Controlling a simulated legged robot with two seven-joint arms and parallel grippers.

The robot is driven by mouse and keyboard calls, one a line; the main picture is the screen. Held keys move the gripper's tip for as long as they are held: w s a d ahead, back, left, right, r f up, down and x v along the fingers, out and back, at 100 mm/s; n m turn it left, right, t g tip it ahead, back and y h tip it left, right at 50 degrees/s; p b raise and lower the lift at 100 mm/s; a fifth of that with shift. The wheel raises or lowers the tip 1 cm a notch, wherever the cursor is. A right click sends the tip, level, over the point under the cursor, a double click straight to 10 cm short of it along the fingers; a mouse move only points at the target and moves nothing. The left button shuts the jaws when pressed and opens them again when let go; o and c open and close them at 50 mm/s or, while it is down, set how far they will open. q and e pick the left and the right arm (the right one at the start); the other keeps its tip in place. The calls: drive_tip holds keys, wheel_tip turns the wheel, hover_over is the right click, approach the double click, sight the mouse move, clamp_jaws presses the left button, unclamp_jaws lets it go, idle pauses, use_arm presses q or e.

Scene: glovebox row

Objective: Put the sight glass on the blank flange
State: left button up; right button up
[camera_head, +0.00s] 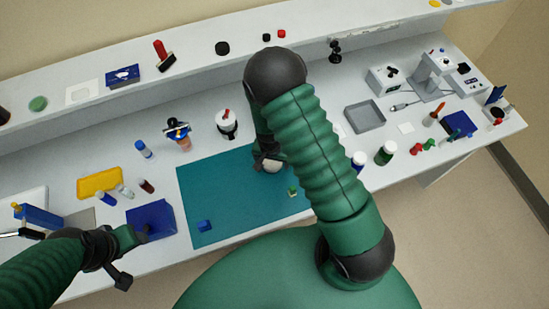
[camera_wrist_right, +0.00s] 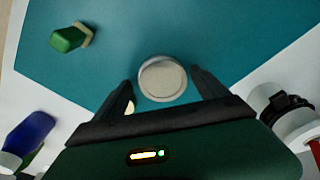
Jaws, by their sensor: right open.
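A round pale grey disc with a lighter rim (camera_wrist_right: 163,79) lies on the teal mat; it also shows in the head view (camera_head: 273,167). I cannot tell whether it is the sight glass, the blank flange, or one on the other. My right gripper (camera_wrist_right: 165,84) is open, its two dark fingers on either side of the disc; contact is unclear. In the head view my right gripper (camera_head: 266,160) is partly hidden by my arm. My left gripper (camera_head: 136,235) is by the blue box at lower left; its fingers are unclear.
The teal mat (camera_head: 215,190) also carries a green block (camera_head: 293,192) and a blue block (camera_head: 205,226). A white pot with a black collar (camera_head: 227,124) stands behind the mat. A yellow tray (camera_head: 99,184) and blue box (camera_head: 160,215) are left; a grey tray (camera_head: 365,116) is right.

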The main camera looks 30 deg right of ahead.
sight(268, 166)
drive_tip(key=r, duration=0.1)
drive_tip(key=a+r, duration=0.1)
drive_tip(key=r, duration=0.1)
drive_tip(key=a+r, duration=0.1)
drive_tip(key=shift+r, duration=0.35)
wheel_tip(268, 166, up, 7)
drive_tip(key=d, duration=0.1)
drive_tip(key=s+a+r+n+t, duration=0.2)
drive_tip(key=s+a+r+n, duration=0.5)
drive_tip(key=s+r+n, duration=0.25)
use_arm(q)
drive_tip(key=f+b, duration=0.2)
drive_tip(key=a+f+b, duration=0.1)
drive_tip(key=f+b, duration=0.1)
drive_tip(key=shift+s+a+f, duration=0.1)
drive_tip(key=shift+a+f, duration=0.05)
drive_tip(key=shift+a, duration=0.05)
use_arm(e)
drive_tip(key=shift+y, duration=0.4)
drive_tip(key=x, duration=0.5)
drive_tip(key=shift+s+d, duration=0.2)
use_arm(q)
drive_tip(key=shift+d, duration=0.25)
use_arm(e)
drive_tip(key=shift+d, duration=0.2)
